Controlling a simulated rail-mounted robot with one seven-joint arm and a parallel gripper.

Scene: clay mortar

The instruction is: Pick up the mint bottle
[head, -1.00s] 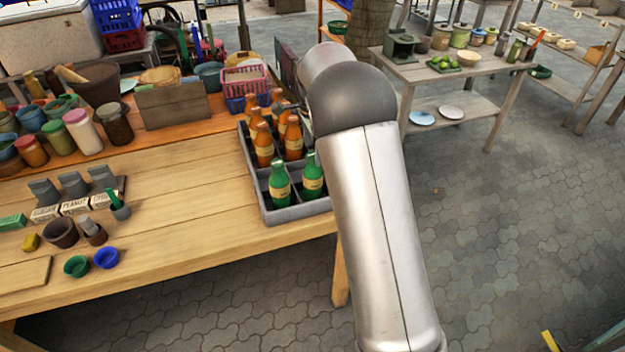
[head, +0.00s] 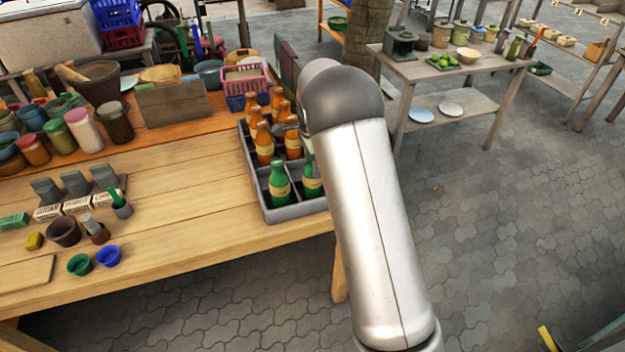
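Two green bottles, which fit the mint bottle by colour, stand upright in the near cells of a grey divided crate (head: 284,212) at the table's right end. The left green bottle (head: 279,184) shows almost whole. The right green bottle (head: 312,180) is partly covered by my arm. Several orange bottles (head: 264,145) stand in the cells behind them. My arm reaches over the crate's right side. Small grey parts beside the arm's end, over the orange bottles, may belong to my gripper (head: 304,138); its fingers cannot be made out.
The wooden table (head: 170,225) has bare planks left of the crate. Small bowls, cups, a mortar (head: 94,82) and jars stand further left. A pink and blue basket (head: 246,84) stands behind the crate. A shelf table (head: 462,72) with pots stands at the back right.

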